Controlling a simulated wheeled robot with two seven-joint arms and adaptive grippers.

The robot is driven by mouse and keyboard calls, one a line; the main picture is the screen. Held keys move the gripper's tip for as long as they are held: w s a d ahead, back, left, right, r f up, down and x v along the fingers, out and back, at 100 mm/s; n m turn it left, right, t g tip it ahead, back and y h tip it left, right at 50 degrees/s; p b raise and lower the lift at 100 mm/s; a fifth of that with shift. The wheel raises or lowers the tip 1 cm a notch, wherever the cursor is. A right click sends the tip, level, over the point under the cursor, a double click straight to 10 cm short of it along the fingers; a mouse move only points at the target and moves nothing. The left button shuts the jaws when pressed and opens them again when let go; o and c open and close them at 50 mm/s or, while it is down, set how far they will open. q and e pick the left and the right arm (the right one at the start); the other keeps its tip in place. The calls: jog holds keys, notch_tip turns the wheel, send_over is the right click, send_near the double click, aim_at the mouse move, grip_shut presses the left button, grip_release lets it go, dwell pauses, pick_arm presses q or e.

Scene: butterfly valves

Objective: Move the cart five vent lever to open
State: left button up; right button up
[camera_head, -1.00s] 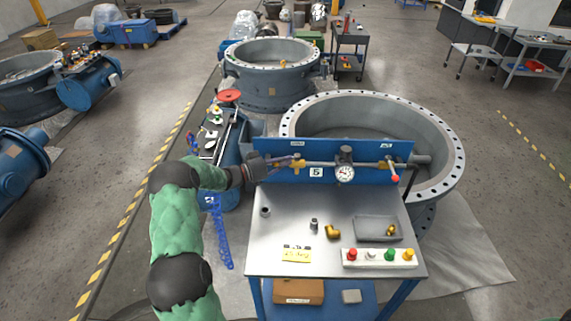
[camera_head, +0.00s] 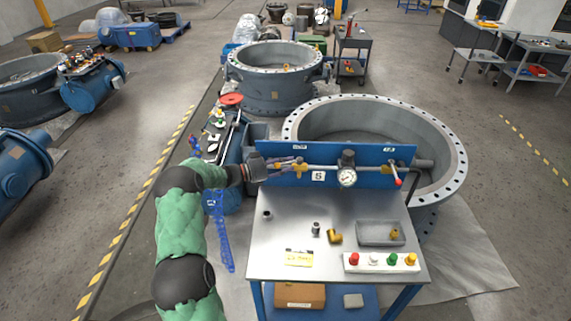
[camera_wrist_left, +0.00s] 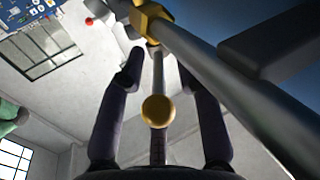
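Cart five has a blue panel (camera_head: 330,155) with a "5" plate (camera_head: 318,176) and a pipe across it. A yellow valve (camera_head: 300,169) is at the pipe's left end; a red-tipped lever (camera_head: 397,182) hangs at the right. Panel labels are too small to read, so I cannot tell which lever is the vent. My left gripper (camera_head: 284,166) is at the left valve. In the left wrist view its fingers (camera_wrist_left: 158,72) are apart, either side of a thin lever with a brass ball knob (camera_wrist_left: 157,110); no clear contact shows. My right gripper is out of view.
A gauge (camera_head: 347,177) sits mid-pipe. The steel cart top (camera_head: 285,235) holds loose fittings, a grey tray (camera_head: 370,240) and a button box (camera_head: 381,262). A large flanged ring (camera_head: 455,165) stands behind the panel. Another cart with a red handwheel (camera_head: 231,99) is behind my left arm.

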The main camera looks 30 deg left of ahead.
pick_arm(q)
jog(key=v, duration=1.2)
